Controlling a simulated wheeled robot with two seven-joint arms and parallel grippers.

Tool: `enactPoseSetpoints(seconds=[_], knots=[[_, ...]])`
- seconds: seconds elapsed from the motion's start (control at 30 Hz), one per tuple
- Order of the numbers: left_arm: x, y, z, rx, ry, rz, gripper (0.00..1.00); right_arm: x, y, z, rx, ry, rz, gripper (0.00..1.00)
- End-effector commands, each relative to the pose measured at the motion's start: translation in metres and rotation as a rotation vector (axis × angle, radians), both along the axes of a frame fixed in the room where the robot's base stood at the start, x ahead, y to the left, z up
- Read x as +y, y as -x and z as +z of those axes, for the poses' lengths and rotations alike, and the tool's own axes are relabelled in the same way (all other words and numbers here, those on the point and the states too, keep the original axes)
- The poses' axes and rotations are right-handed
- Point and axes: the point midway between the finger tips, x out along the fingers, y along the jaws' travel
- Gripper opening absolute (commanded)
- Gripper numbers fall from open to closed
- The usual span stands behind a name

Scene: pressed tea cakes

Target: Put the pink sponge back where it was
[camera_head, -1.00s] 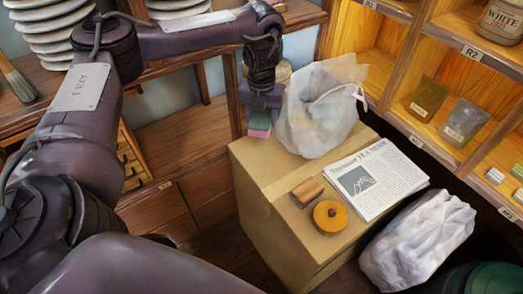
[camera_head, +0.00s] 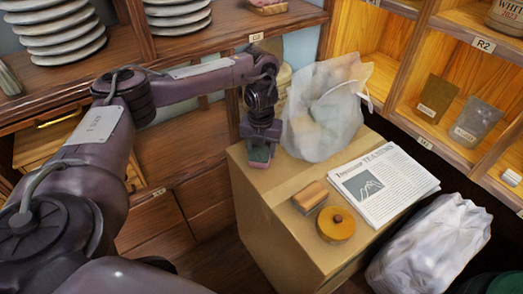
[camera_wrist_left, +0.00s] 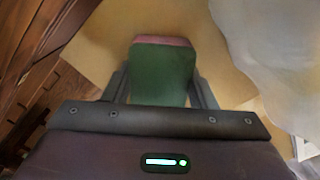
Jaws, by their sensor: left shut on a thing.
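The pink sponge, with a green upper layer and a pink lower layer, shows in the head view (camera_head: 259,157) at the back left of the cardboard box top. My left gripper (camera_head: 261,148) points down and is shut on it. In the left wrist view the sponge's green face (camera_wrist_left: 163,75) sits between the two fingers, with a pink strip along its far edge. I cannot tell whether its underside touches the box. My right gripper is not in view.
The cardboard box (camera_head: 265,195) carries a translucent bag (camera_head: 322,112) just right of the gripper, a newspaper (camera_head: 385,185), a wooden block (camera_head: 310,196) and a round yellow thing (camera_head: 335,223). A white bag (camera_head: 425,245) lies at the right. A pinkish block (camera_head: 268,6) sits on the upper shelf.

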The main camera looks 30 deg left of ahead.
Motion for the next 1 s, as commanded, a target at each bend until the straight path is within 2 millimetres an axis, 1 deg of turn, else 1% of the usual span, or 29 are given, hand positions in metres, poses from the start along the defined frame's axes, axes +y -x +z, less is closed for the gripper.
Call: enactPoseSetpoints(seconds=[0.23, 0.37, 0.4, 0.53, 0.77, 0.9, 0.93, 1.0], knots=[[0.0, 0.0, 0.0, -0.001, 0.001, -0.001, 0.33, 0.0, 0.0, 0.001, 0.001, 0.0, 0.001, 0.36], [0.0, 0.0, -0.003, 0.0, 0.0, 0.0, 0.33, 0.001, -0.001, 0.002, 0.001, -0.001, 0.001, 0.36], [0.0, 0.0, -0.002, -0.001, 0.001, -0.001, 0.57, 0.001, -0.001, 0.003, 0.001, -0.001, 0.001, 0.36], [0.0, 0.0, -0.002, -0.001, 0.001, -0.001, 0.73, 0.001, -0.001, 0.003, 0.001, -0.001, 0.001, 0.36], [0.0, 0.0, -0.002, -0.001, 0.001, -0.001, 0.73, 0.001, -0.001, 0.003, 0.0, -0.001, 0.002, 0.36], [0.0, 0.0, 0.003, -0.002, -0.001, -0.001, 0.73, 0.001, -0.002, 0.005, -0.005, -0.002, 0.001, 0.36], [0.0, 0.0, 0.005, -0.002, -0.001, -0.001, 0.73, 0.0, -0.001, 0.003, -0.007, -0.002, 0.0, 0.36], [0.0, -0.001, 0.011, -0.003, -0.001, -0.002, 0.73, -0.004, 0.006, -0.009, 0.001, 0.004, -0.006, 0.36]])
